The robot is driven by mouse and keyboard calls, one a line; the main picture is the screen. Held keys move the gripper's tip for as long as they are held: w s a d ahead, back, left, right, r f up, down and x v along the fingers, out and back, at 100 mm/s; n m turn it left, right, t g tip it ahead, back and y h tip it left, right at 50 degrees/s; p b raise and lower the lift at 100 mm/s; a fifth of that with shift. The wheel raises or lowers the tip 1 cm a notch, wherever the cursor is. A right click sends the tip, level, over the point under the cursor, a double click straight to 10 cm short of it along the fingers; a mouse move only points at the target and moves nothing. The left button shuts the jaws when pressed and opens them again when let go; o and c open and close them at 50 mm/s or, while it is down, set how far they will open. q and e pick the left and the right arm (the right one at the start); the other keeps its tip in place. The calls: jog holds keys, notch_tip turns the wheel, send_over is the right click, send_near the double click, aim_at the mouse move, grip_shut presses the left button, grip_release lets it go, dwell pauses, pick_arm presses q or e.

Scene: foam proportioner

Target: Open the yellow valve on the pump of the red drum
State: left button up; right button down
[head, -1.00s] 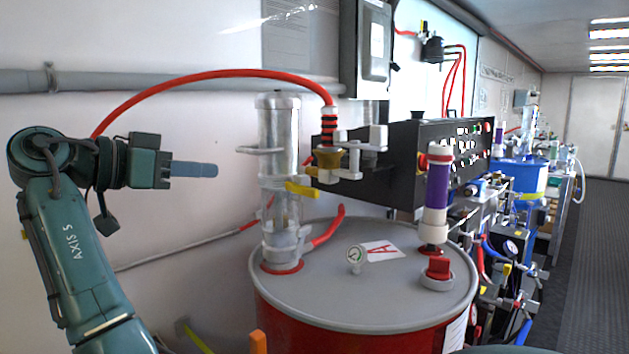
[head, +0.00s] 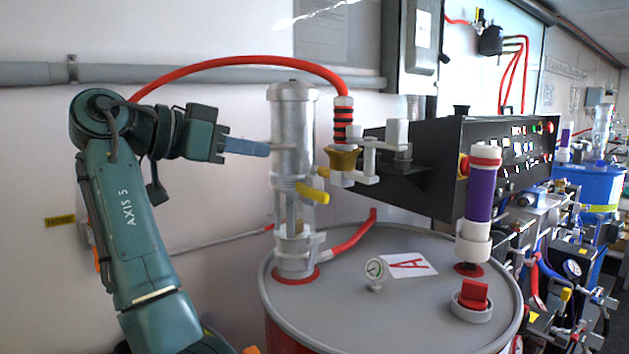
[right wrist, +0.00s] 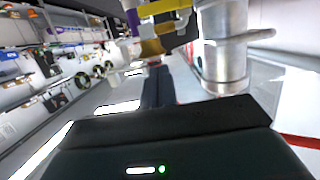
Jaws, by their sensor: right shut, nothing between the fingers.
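The red drum (head: 290,342) has a grey lid with a clear and metal pump (head: 292,130) standing upright on it. The yellow valve lever (head: 312,193) sticks out to the right from the pump's middle. It appears to be in the right wrist view (right wrist: 165,9) too, at the top. My right gripper (head: 266,149) is shut and empty, its blue-grey fingers pointing right at the pump's upper left side, above the lever's height. The pump (right wrist: 225,45) is right of the fingers (right wrist: 157,88) in the right wrist view; I cannot tell whether they touch. My left gripper is not in view.
A red hose (head: 235,62) arches from behind my arm to a brass-coloured fitting (head: 343,160) right of the pump. A black control box (head: 430,165) stands behind.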

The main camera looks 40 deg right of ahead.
dwell(0.3)
send_over(311, 192)
jog(key=a, duration=0.3)
notch_tip(311, 192, down, 2)
jog(key=f, duration=0.2)
jog(key=d, duration=0.1)
jog(key=shift+s+f, duration=0.4)
jog(key=shift+a+f, duration=0.1)
jog(key=shift+f, duration=0.7)
